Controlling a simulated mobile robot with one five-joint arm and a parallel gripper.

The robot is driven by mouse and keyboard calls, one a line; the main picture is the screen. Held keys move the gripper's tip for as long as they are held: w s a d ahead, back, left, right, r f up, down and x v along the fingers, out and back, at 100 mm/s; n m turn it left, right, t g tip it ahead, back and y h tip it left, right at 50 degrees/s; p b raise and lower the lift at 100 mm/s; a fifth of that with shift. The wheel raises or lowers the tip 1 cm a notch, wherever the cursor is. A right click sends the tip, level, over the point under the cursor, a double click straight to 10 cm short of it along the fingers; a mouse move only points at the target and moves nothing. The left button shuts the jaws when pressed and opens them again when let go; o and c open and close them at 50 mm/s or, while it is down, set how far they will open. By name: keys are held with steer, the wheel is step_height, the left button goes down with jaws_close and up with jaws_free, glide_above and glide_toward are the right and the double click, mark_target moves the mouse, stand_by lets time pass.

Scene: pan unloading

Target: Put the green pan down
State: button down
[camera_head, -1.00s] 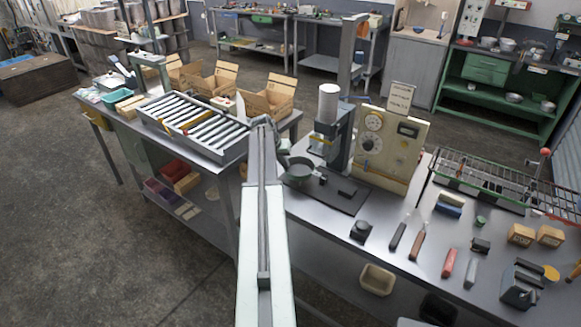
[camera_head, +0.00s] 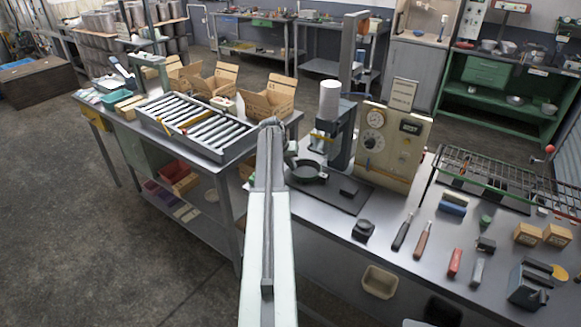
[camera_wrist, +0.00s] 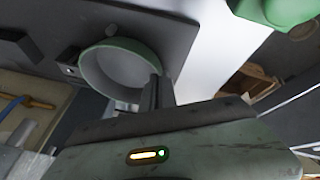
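The green pan (camera_head: 308,171) is at the dark base plate of the press in the head view, just right of my arm's end. I cannot tell whether it touches the plate. It also shows in the wrist view (camera_wrist: 118,68), with its round rim and open inside. My gripper (camera_wrist: 160,92) is close against the pan's rim, where a dark upright piece meets it. The gripper appears shut on the pan, though the grip itself is largely hidden. In the head view my gripper (camera_head: 289,150) is mostly hidden by my arm.
The press (camera_head: 330,125) stands close behind the pan, with a beige control box (camera_head: 393,145) to its right. A roller tray (camera_head: 190,128) lies to the left. Tools and small blocks lie on the steel table (camera_head: 400,270) to the right. A wire rack (camera_head: 500,180) is farther right.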

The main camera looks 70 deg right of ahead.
steer(key=c, duration=1.7)
jaws_free()
steer(key=shift+r+p, duration=0.25)
steer(key=shift+p, duration=0.1)
steer(key=p+v, duration=1)
steer(key=v, duration=0.2)
steer(key=shift+f+p, duration=0.1)
steer(key=shift+p, duration=0.2)
steer(key=shift+w, duration=0.1)
